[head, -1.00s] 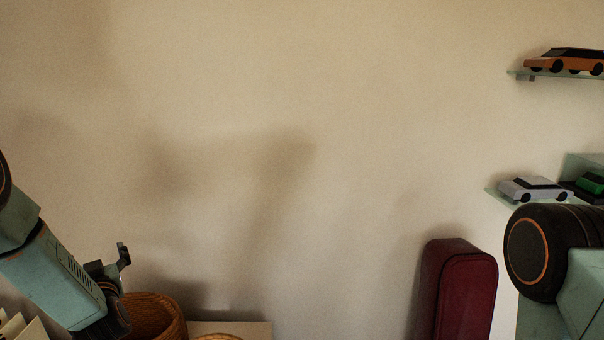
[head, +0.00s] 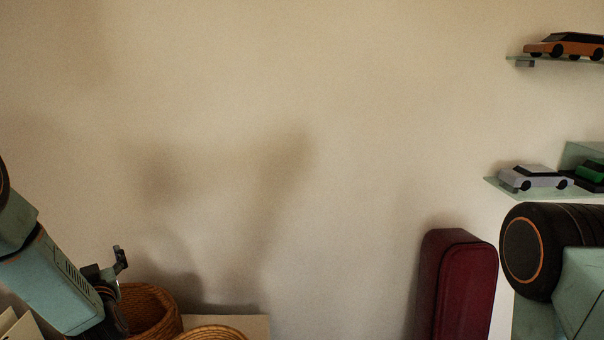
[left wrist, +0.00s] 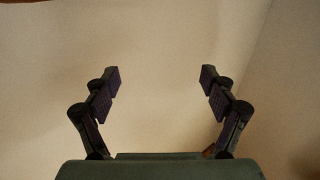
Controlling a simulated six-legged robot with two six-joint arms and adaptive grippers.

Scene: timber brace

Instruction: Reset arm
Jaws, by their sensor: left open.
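My left gripper (head: 118,262) is at the lower left of the head view, at the end of my left arm, in front of a wicker basket (head: 150,308). In the left wrist view my left gripper (left wrist: 158,82) has its two fingers wide apart. Nothing is between them but plain wall behind. My right arm shows at the right edge of the head view, but its gripper is out of the picture.
A dark red case (head: 462,285) stands upright against the wall. A second wicker rim (head: 212,333) shows at the bottom. Glass shelves at right hold an orange car (head: 563,46), a silver car (head: 533,178) and a green car (head: 590,172). The wall's middle is bare.

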